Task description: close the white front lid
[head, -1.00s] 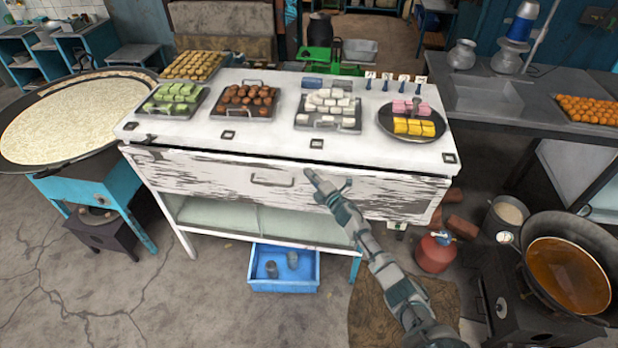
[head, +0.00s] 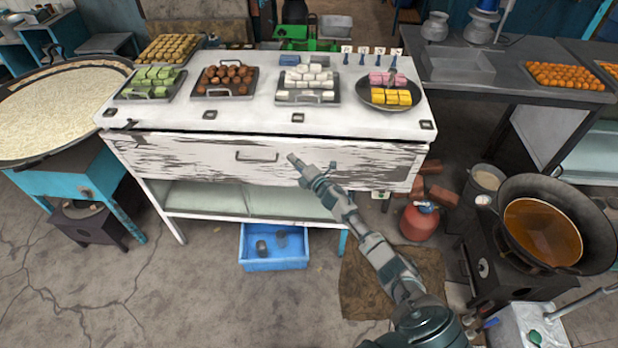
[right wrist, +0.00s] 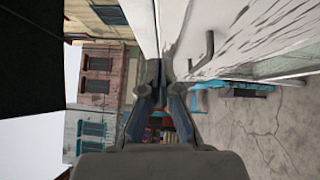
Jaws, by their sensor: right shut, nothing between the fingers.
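The white front lid (head: 200,152) is a long, scuffed panel on the front of the white counter. It stands nearly upright, and a dark gap shows along its top edge. A grey handle (head: 257,158) sits near its middle; the handle also shows in the right wrist view (right wrist: 207,58). My right gripper (head: 294,160) is shut and empty, just right of the handle in the head view. In the right wrist view its fingertips (right wrist: 153,75) lie beside the panel; I cannot tell whether they touch it. My left gripper is out of view.
The counter top (head: 250,116) bears several trays of sweets. A blue crate (head: 274,262) sits below. A red gas cylinder (head: 419,222) and a stove with a pan of brown liquid (head: 541,232) stand at the right. Bare floor lies at front left.

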